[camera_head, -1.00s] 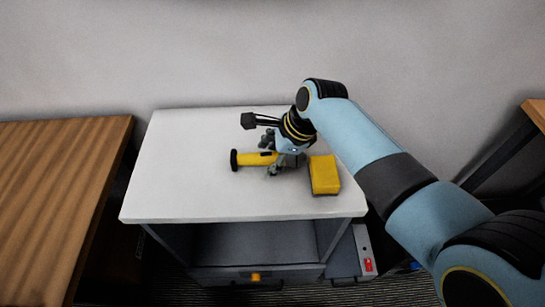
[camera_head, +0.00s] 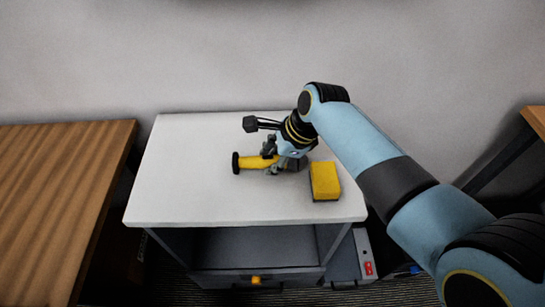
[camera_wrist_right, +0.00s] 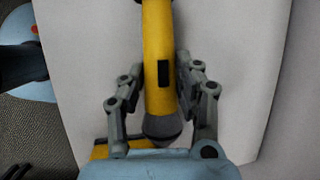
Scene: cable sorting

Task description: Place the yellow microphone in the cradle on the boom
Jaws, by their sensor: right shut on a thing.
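The yellow microphone (camera_head: 252,162) lies on its side on the white table top, its black-capped end pointing left. My right gripper (camera_head: 270,159) is shut around its yellow body from above. In the right wrist view the microphone (camera_wrist_right: 156,35) runs between the fingers of the right gripper (camera_wrist_right: 160,75), with a dark switch on its body and its dark grey head near the palm. The right gripper partly hides the microphone in the head view. I cannot make out the boom or its cradle. My left gripper is not in view.
A yellow block with a dark underside (camera_head: 325,178) lies on the table just right of the gripper. The white table top (camera_head: 180,195) is clear at left and front. A wooden table (camera_head: 60,190) stands at left, and another wooden edge (camera_head: 537,118) shows at right.

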